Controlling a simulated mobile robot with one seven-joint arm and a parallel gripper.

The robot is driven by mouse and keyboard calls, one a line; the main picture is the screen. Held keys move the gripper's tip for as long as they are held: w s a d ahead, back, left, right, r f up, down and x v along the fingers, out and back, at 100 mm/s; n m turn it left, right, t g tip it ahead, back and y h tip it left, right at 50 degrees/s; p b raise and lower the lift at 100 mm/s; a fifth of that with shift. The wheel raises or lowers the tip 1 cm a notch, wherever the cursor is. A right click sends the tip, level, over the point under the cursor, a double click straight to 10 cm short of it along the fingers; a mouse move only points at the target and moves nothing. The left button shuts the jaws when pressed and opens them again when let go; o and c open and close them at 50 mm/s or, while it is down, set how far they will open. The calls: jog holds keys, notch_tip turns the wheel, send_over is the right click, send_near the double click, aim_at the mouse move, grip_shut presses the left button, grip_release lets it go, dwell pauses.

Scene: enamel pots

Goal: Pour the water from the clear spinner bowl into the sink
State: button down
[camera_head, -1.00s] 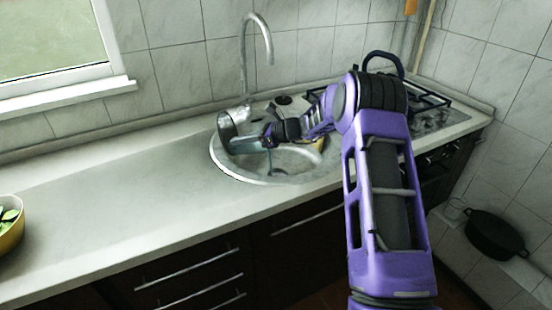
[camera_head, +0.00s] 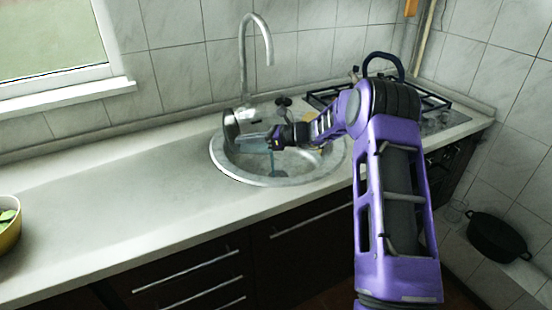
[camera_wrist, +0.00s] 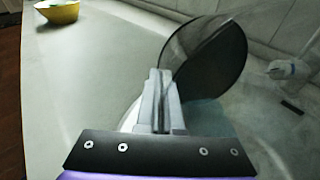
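The clear spinner bowl (camera_head: 231,128) is tipped on its side over the left part of the sink (camera_head: 226,172). In the wrist view the bowl (camera_wrist: 180,48) shows as a see-through wall with a large dark round face to the right of the fingers. My gripper (camera_head: 268,140) reaches in from the right, above the basin. In the wrist view my gripper (camera_wrist: 160,98) has its fingers together on the bowl's edge. A bluish patch shows below the bowl there; I cannot tell whether it is water. The bowl's inside is mostly hidden.
A curved faucet (camera_head: 244,62) rises behind the sink, close to the bowl. A gas hob (camera_head: 432,104) lies to the right. A yellow bowl with green pieces (camera_head: 9,232) stands at far left. The counter (camera_head: 120,205) between is clear. A black pot (camera_head: 496,237) stands low at right.

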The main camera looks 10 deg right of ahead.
aim_at(236, 136)
jog(key=shift+s+d+r+y, duration=0.1)
jog(key=shift+d+r+y, duration=0.2)
jog(key=shift+d+y, duration=0.15)
jog(key=shift+a+r, duration=0.15)
jog(key=shift+a, duration=0.1)
jog(key=a+h+p, duration=0.1)
jog(key=p, duration=0.1)
jog(key=a+h+p, duration=0.2)
jog(key=p, duration=0.1)
jog(key=shift+w+a+r+g+h+p, duration=0.1)
jog(key=shift+w+r+g+h+p, duration=0.2)
jog(key=shift+w+r+g, duration=0.1)
jog(key=shift+f, duration=0.3)
jog(key=shift+w+a+f+n+g+h, duration=0.3)
jog(key=shift+a+f+g+h, duration=0.2)
jog(key=shift+a+h, duration=1.15)
jog(key=shift+w+a+f+n+g+h, duration=0.45)
jog(key=shift+a+h, duration=0.65)
jog(key=shift+h, duration=1.15)
jog(key=shift+w+a+f+n+g+h, duration=0.15)
jog(key=shift+a+f+g+h, duration=0.45)
jog(key=shift+a+h, duration=1.05)
